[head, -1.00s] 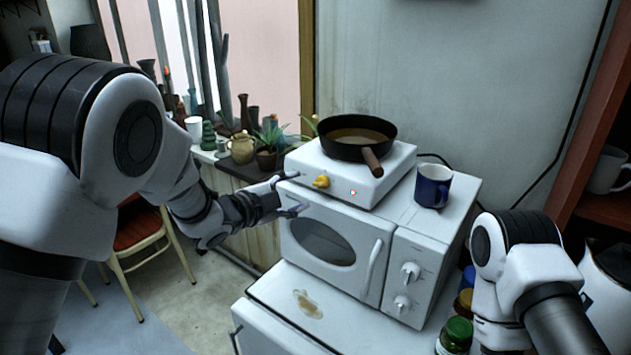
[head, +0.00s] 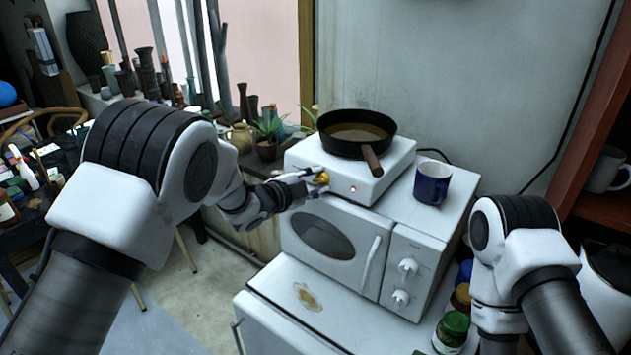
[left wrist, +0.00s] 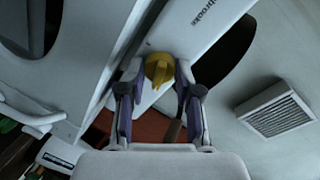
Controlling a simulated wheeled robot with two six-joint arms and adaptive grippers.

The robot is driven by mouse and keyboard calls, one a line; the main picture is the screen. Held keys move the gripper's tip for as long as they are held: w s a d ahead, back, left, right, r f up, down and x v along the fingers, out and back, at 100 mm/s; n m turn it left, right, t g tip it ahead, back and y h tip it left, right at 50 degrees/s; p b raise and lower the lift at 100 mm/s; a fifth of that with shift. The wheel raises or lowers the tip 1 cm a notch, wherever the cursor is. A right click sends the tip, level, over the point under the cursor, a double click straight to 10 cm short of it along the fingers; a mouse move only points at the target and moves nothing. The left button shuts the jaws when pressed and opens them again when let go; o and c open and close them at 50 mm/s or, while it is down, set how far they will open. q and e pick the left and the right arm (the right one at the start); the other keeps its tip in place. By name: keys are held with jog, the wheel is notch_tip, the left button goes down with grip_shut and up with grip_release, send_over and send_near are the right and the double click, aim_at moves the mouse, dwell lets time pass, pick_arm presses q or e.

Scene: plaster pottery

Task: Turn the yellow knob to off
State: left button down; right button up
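The yellow knob (head: 322,177) is on the front face of the white hot plate (head: 388,188), partly hidden by my left gripper in the head view. My left gripper (head: 321,184) has its fingers at the knob. In the left wrist view, the knob (left wrist: 158,68) shows its raised grip between the tips of my open left gripper (left wrist: 159,72), with a gap on each side. A small indicator light (head: 353,189) glows red right of the knob. My right arm is at the lower right; its gripper is out of view.
A dark pan (head: 357,135) with a brown handle sits on the hot plate. The hot plate stands on a white microwave (head: 335,237), beside a blue mug (head: 432,183). Jars (head: 453,330) stand near my right arm. Potted plants (head: 267,140) are at the left.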

pick_arm(q)
jog(key=shift+n, duration=0.4)
jog(key=n, duration=0.2)
jog(key=shift+n+p, duration=0.3)
jog(key=shift+n, duration=0.1)
jog(key=n, duration=0.3)
jog(key=shift+h+p, duration=0.3)
jog(key=shift+p, duration=0.05)
jog(key=n+p, duration=0.1)
jog(key=n, duration=0.6)
jog(key=shift+r+t, duration=0.1)
jog(key=shift+t, duration=0.3)
jog(key=shift+n, duration=0.3)
jog(key=c, duration=0.8)
grip_release()
